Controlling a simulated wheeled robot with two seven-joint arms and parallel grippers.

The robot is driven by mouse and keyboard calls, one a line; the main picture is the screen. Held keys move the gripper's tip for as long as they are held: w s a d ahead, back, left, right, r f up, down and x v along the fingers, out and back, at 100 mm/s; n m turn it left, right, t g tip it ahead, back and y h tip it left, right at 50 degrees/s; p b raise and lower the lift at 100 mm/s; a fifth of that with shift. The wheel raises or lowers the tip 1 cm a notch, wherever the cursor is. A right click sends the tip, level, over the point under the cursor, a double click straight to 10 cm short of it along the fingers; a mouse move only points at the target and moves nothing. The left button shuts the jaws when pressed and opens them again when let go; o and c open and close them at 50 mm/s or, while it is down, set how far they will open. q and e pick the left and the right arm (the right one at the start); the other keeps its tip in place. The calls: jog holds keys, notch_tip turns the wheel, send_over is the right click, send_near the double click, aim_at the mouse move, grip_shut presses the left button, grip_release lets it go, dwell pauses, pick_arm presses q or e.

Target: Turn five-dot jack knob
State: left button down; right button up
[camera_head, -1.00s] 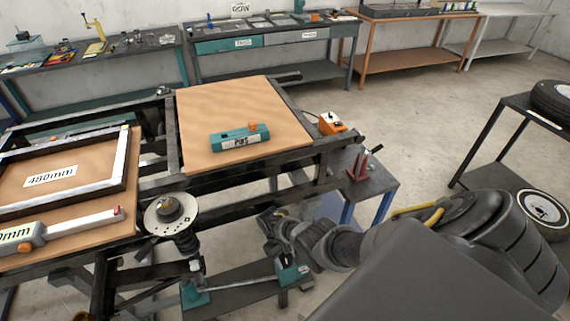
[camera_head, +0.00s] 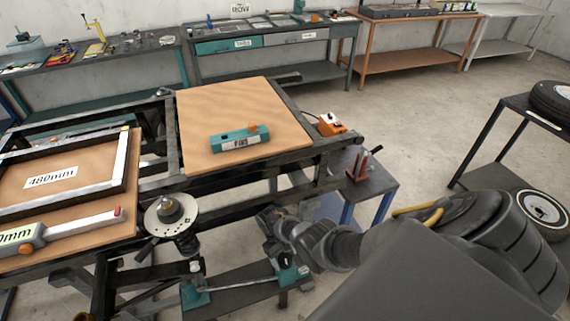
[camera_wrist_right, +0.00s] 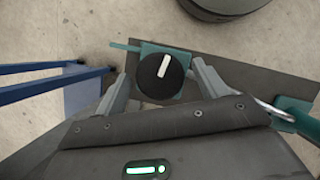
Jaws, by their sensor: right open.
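A round black knob (camera_wrist_right: 161,76) with a white pointer bar sits on a teal jack block in the right wrist view. The bar points up, leaning slightly right. My right gripper (camera_wrist_right: 160,78) is open, with one finger on each side of the knob; whether they touch it I cannot tell. In the head view the teal jack (camera_head: 291,272) stands at the right end of a dark low plate, and my right gripper (camera_head: 275,238) is over it, partly hiding it. No five-dot mark is legible. My left gripper is not in view.
A second teal jack (camera_head: 195,294) stands at the plate's left end, below a hub with a disc (camera_head: 171,214). The dark frame (camera_head: 315,180) runs just behind my right gripper. A small side table (camera_head: 372,183) with a red fixture stands to the right.

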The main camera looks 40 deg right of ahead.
jog(key=p+v, duration=0.2)
jog(key=v, duration=0.7)
jog(key=shift+r, duration=0.4)
jog(key=shift+w, duration=0.1)
